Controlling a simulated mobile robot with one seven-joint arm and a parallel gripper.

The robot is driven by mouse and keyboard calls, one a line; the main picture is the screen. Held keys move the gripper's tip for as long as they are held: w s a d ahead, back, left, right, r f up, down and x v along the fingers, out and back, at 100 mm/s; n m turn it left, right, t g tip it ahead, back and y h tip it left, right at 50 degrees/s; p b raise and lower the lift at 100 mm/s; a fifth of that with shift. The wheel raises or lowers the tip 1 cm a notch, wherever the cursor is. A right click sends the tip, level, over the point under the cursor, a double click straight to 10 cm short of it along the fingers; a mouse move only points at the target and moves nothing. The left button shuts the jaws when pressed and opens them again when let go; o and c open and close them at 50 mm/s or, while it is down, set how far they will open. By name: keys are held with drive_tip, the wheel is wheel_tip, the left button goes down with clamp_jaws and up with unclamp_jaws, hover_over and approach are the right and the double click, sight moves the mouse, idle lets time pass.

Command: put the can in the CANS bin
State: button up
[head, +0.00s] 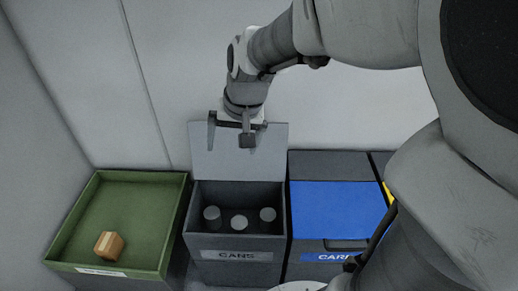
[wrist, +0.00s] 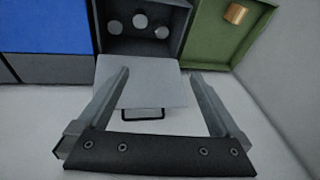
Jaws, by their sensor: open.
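The CANS bin (head: 237,254) is dark grey, its grey lid (head: 235,165) raised against the wall. Three grey round-topped cans (head: 212,216) stand inside it; they also show in the wrist view (wrist: 140,20). I cannot tell which can the task means. My gripper (head: 229,136) is in front of the raised lid, above the bin. In the wrist view its two fingers (wrist: 160,78) are spread apart with nothing between them, and the lid (wrist: 140,85) shows beyond them.
A green open bin (head: 130,182) on the left holds a tan, blocky item (head: 108,245); its label is unreadable. A bin with a blue lid (head: 338,208) stands shut on the right. Part of a yellow-marked bin (head: 387,190) shows farther right. Walls close the back and left.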

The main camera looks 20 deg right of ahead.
drive_tip(key=s+d+r+n+t, duration=0.1)
drive_tip(key=s+r, duration=0.2)
drive_tip(key=s, duration=0.4)
drive_tip(key=s+d+r+n+t+h, duration=0.1)
drive_tip(key=s+r+n, duration=0.1)
drive_tip(key=s, duration=0.6)
drive_tip(key=shift+r+n, duration=0.3)
drive_tip(key=shift+r, duration=0.15)
wheel_tip(320, 180, up, 21)
drive_tip(key=p, duration=2.1)
